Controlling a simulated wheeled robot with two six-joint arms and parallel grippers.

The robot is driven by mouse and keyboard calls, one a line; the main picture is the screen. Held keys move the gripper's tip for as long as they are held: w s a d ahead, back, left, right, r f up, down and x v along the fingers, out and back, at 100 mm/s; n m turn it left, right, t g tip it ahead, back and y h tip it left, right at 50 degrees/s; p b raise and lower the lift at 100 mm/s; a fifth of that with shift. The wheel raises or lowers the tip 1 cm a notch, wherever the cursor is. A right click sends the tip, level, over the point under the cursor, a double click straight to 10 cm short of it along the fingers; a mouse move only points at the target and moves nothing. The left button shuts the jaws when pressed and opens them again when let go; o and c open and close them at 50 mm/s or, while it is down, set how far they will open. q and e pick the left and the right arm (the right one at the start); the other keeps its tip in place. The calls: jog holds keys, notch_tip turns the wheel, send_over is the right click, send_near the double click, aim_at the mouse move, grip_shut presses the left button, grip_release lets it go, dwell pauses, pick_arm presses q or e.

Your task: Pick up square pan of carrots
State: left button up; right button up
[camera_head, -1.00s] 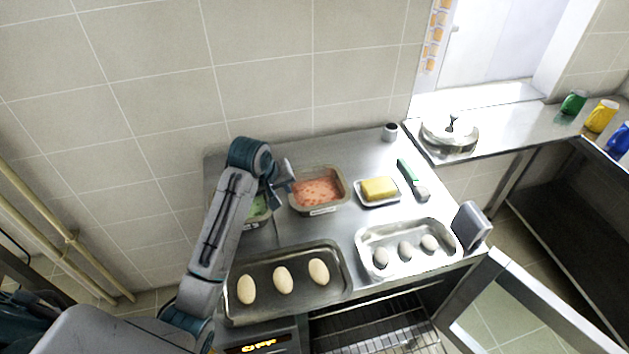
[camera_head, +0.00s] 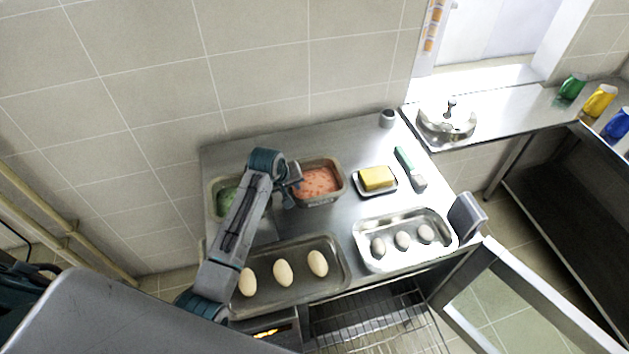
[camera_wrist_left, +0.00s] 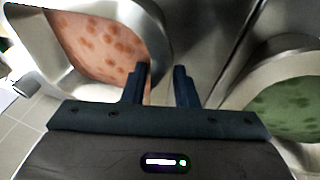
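The square pan of carrots (camera_head: 318,201) is a metal pan with orange, spotted contents. It stands at the back of the steel counter, and its near wall also shows in the left wrist view (camera_wrist_left: 165,40). My left gripper (camera_head: 291,184) is at the pan's left edge. In the left wrist view my left gripper (camera_wrist_left: 162,84) is open, one finger over the pan's inside and the other over the counter beside it. I cannot tell whether the fingers touch the wall. My right gripper is not in view.
A pan of green food (camera_head: 217,207) stands left of the carrots, partly behind my arm. In front are a dark tray of loaves (camera_head: 336,284) and a bright tray (camera_head: 379,225). A yellow block (camera_head: 376,178) and a green-handled tool (camera_head: 409,166) lie right. An oven door (camera_head: 531,302) hangs open.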

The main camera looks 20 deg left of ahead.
pick_arm(q)
jog(key=shift+w+f, duration=0.25)
jog(key=shift+f, duration=0.35)
jog(key=shift+d, duration=0.1)
grip_shut()
jog(key=shift+f, duration=0.1)
